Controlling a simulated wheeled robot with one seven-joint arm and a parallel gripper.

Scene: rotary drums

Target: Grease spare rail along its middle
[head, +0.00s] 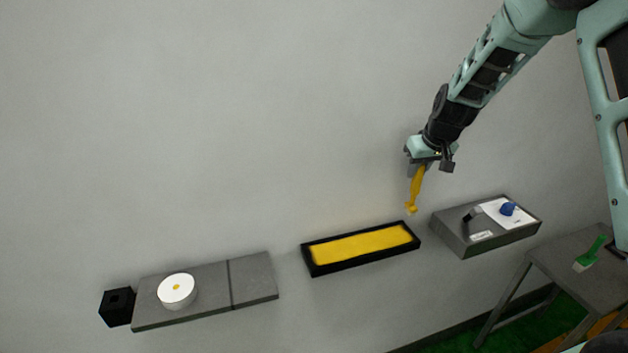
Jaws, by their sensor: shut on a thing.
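My gripper (431,164) is shut on an orange-yellow tool (416,187), which hangs down from it, slightly tilted. The tool's lower end is in the air, above and just right of a shallow black-rimmed tray (312,263) with a yellow filling (362,245). The tool and tray look apart. No part is labelled legibly as the spare rail, and I cannot tell which thing it is.
A grey two-part ledge (210,283) at left carries a white round drum (177,290), beside a black block (117,306). A grey box (455,240) at right holds a white sheet and blue item (508,208). A green brush (590,254) lies on a grey table (572,262).

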